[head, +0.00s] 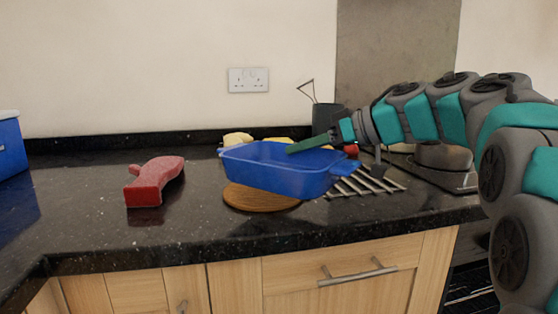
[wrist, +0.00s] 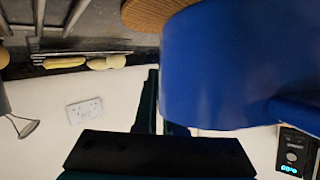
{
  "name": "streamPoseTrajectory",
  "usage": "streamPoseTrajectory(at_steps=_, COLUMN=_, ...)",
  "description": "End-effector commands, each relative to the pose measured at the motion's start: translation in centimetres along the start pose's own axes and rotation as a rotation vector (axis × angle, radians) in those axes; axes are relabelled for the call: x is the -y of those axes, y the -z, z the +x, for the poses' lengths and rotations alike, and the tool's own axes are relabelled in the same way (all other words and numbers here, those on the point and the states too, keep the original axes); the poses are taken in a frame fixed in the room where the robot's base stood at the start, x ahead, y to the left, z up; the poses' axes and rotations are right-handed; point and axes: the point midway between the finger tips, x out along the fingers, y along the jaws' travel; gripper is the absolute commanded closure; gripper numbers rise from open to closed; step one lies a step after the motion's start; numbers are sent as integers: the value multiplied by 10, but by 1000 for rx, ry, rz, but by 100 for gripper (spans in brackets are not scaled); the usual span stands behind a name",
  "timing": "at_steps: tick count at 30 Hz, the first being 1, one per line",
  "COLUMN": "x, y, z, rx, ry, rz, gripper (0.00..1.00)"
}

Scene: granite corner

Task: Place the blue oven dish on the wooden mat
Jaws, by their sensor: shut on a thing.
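The blue oven dish (head: 282,180) is at the middle of the head view, over the back part of the round wooden mat (head: 258,199), reaching past it to the right. I cannot tell whether its base touches the mat. My gripper (head: 312,144) is shut on the dish's rim, coming in from the right. In the wrist view the dish (wrist: 222,65) fills the upper right, beside my gripper's fingers (wrist: 160,105). An edge of the mat (wrist: 148,12) shows at the top there. Much of the mat is hidden by the dish.
A red object (head: 156,182) lies on the dark counter to the left, and a blue box (head: 10,145) stands at the far left. A metal rack (head: 365,184) lies right of the mat. Behind are yellow items (head: 238,139) and a dark pot (head: 326,117).

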Motion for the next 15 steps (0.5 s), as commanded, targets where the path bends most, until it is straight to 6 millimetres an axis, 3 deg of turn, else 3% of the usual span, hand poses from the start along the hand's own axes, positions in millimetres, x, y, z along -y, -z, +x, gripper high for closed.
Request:
streamPoseTrajectory(at_steps=7, x=-20, y=19, z=44, rx=-2, ry=3, rz=-1, gripper=100)
streamPoseTrajectory(at_steps=15, x=-29, y=27, z=63, rx=-2, ry=1, rz=-2, gripper=100)
